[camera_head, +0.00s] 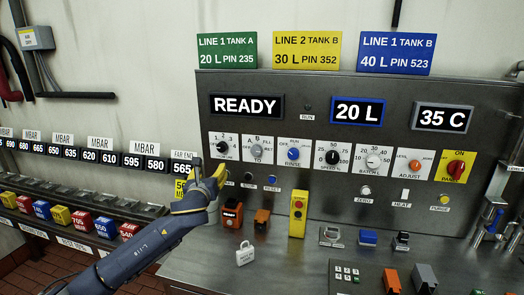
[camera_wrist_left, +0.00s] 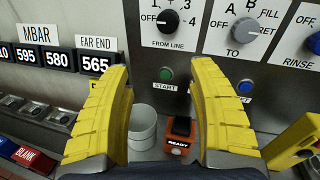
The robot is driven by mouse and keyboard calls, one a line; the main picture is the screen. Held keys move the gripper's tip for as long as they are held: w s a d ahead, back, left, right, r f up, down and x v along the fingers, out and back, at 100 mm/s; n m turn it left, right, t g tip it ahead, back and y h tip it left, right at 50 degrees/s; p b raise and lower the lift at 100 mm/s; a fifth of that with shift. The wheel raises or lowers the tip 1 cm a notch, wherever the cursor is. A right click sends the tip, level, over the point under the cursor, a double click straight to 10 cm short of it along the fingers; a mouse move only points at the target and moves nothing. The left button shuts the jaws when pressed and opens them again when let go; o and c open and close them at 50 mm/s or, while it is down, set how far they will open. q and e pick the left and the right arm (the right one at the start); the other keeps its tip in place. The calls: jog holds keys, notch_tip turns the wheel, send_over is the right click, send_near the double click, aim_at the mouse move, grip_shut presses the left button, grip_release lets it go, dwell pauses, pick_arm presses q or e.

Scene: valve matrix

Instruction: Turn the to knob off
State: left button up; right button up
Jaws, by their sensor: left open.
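The TO knob is a round grey knob (camera_head: 257,150) on a white plate in the panel's row of dials. In the left wrist view the TO knob (camera_wrist_left: 246,29) is at the upper right, with OFF, A, B, FILL and RET marked around it. I cannot tell surely which mark it points to. My left gripper (camera_head: 209,173) has yellow fingers and is just left of and below the knob, apart from it. In the left wrist view my left gripper (camera_wrist_left: 162,80) is open and empty, with the START button between its fingers. My right gripper is not in view.
The FROM LINE knob (camera_wrist_left: 171,22) sits left of the TO knob, and the blue RINSE knob (camera_head: 293,153) right of it. The green START button (camera_wrist_left: 166,74) is below.

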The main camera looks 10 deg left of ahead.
aim_at(255, 150)
pick_arm(q)
jog(key=s+d+r+m+h, duration=0.2)
jog(key=d, duration=0.4)
jog(key=s+d+r+m+h, duration=0.2)
jog(key=d, duration=0.4)
jog(key=w, duration=0.5)
jog(key=w+d, duration=0.1)
jog(key=w, duration=0.5)
jog(key=w+d, duration=0.1)
jog(key=w, duration=0.5)
jog(key=shift+w+f, duration=0.1)
jog(key=shift+f, duration=0.15)
jog(key=c, duration=1.3)
